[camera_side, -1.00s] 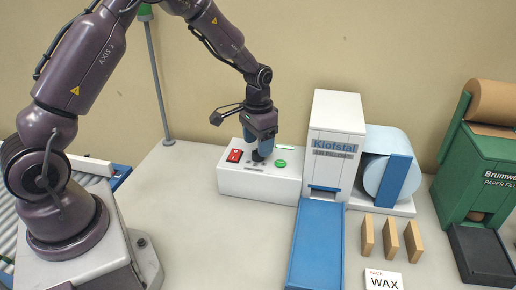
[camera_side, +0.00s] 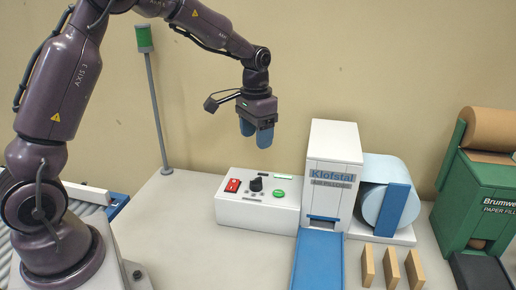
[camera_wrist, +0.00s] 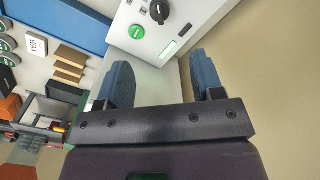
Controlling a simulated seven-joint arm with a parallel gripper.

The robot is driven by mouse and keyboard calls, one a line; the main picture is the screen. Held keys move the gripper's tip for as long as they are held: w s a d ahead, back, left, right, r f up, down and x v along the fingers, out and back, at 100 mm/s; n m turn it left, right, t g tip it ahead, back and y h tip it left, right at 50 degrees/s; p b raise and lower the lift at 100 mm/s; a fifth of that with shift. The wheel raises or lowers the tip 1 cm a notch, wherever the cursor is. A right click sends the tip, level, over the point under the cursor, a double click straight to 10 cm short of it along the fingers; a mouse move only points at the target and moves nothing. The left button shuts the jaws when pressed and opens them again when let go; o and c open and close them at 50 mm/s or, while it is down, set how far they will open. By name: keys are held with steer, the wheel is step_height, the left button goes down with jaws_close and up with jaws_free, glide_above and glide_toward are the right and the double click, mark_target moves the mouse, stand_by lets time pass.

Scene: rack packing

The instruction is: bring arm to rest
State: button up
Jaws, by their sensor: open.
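My gripper (camera_side: 256,132) has blue fingers and hangs fingers-down, empty, in the air above the back of the white control box. It also shows in the wrist view (camera_wrist: 160,82), with its two fingers spread apart and nothing between them. The white control box (camera_side: 232,211) carries a red switch (camera_side: 233,185), a black knob (camera_side: 256,184) and a green button (camera_side: 280,194). In the wrist view the black knob (camera_wrist: 159,11) and green button (camera_wrist: 137,32) lie beyond the fingers, apart from them.
The white Klofstal machine (camera_side: 335,145) with a blue chute (camera_side: 318,260) stands right of the box. A green paper-fill machine (camera_side: 485,190) is at far right. Several tan blocks (camera_side: 390,266) stand in front. A post with a green lamp (camera_side: 144,38) rises behind. Table left of the box is clear.

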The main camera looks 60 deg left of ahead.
steer(key=s+d+r+t, duration=0.2)
steer(key=s+d+r, duration=0.1)
steer(key=s, duration=0.4)
steer(key=s+d+r+t, duration=0.1)
steer(key=s+d+r, duration=0.2)
steer(key=s+r, duration=0.2)
steer(key=s+d+r+t, duration=0.2)
steer(key=s+d+r, duration=0.1)
steer(key=s, duration=0.8)
steer(key=shift+r+t, duration=0.3)
steer(key=shift+r, duration=0.25)
steer(key=shift+d, duration=0.1)
steer(key=shift+c, duration=0.4)
